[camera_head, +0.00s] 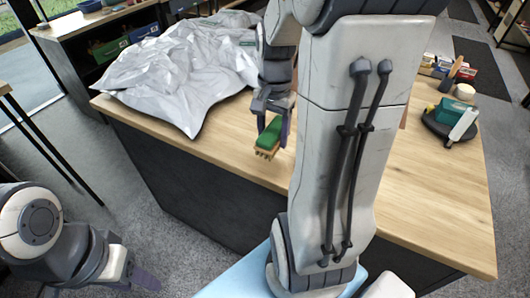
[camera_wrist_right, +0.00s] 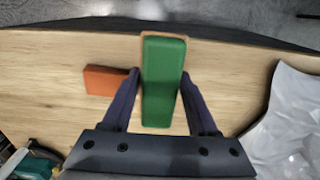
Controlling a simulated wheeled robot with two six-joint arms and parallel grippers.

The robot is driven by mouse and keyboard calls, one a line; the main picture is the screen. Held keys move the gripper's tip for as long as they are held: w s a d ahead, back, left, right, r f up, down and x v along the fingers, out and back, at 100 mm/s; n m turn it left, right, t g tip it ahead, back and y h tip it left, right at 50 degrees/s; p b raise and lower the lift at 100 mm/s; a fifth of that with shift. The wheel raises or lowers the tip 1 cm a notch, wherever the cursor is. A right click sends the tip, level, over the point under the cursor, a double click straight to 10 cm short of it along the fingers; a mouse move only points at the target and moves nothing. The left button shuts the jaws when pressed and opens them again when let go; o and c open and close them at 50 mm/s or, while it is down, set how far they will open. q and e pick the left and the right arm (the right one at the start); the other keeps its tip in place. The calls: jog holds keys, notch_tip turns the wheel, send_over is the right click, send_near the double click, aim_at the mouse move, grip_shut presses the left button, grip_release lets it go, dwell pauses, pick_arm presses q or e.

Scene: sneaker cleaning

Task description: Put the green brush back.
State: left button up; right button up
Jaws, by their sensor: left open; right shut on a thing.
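The green brush (camera_head: 268,137) has a green top over a tan bristle block. My right gripper (camera_head: 273,124) is shut on it near the front edge of the wooden table, with the bristles facing down. I cannot tell whether they touch the table. In the right wrist view the brush (camera_wrist_right: 163,82) lies lengthwise between the two fingers of my right gripper (camera_wrist_right: 160,90). My left gripper (camera_head: 140,280) is open and empty at the lower left, away from the table, only partly in view.
A crumpled silver-grey sheet (camera_head: 180,62) covers the table's left part. An orange block (camera_wrist_right: 106,80) lies beside the brush in the wrist view. A dark round stand with a teal item (camera_head: 450,112) stands at the right. My right arm hides the table's middle.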

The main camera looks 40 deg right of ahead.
jog(key=w+d+f, duration=0.1)
jog(key=w+f, duration=0.1)
jog(key=w, duration=0.1)
jog(key=w+d+f+p, duration=0.1)
jog(key=w+d+f, duration=0.1)
jog(key=w+f, duration=0.1)
jog(key=w+d+f+p, duration=0.1)
jog(key=w+d+f, duration=0.1)
jog(key=w+f, duration=0.1)
jog(key=shift+w+d+f, duration=0.15)
jog(key=shift+w+f, duration=0.05)
jog(key=shift+w, duration=0.1)
notch_tip(320, 180, down, 3)
jog(key=shift+f+p, duration=0.15)
jog(key=shift+p, duration=0.2)
jog(key=shift+f, duration=0.3)
jog(key=shift+f, duration=0.15)
jog(key=o, duration=1.2)
